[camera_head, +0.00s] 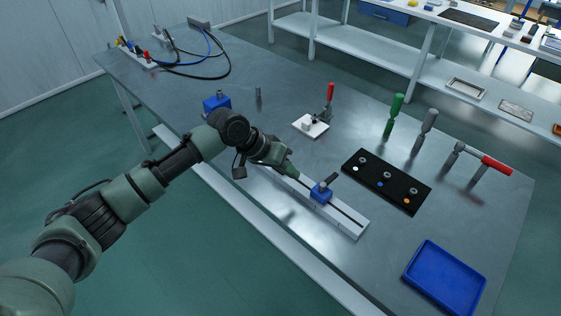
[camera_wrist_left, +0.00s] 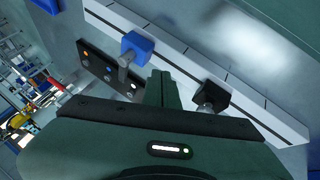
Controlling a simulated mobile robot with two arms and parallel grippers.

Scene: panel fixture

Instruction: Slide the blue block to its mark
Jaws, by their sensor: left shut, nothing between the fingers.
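The blue block (camera_head: 320,193) with a grey handle sits on a white slotted rail (camera_head: 346,219) near the table's front edge. In the left wrist view, the blue block (camera_wrist_left: 137,44) is near one end of the rail (camera_wrist_left: 185,60), which has thin dark cross lines. A black block (camera_wrist_left: 211,94) with a knob is farther along the rail in that view; I cannot make it out in the head view. My left gripper (camera_head: 291,170) is shut and empty, to the left of the blue block and apart from it. Its fingers (camera_wrist_left: 160,88) show in the wrist view. My right gripper is not in view.
A black panel (camera_head: 386,182) with coloured dots lies behind the rail. A blue tray (camera_head: 445,279) is at the front right. A white base with a red-handled clamp (camera_head: 311,126) and upright green (camera_head: 394,113) and grey handles stand farther back. Another blue block-like fixture (camera_head: 216,103) is behind my arm.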

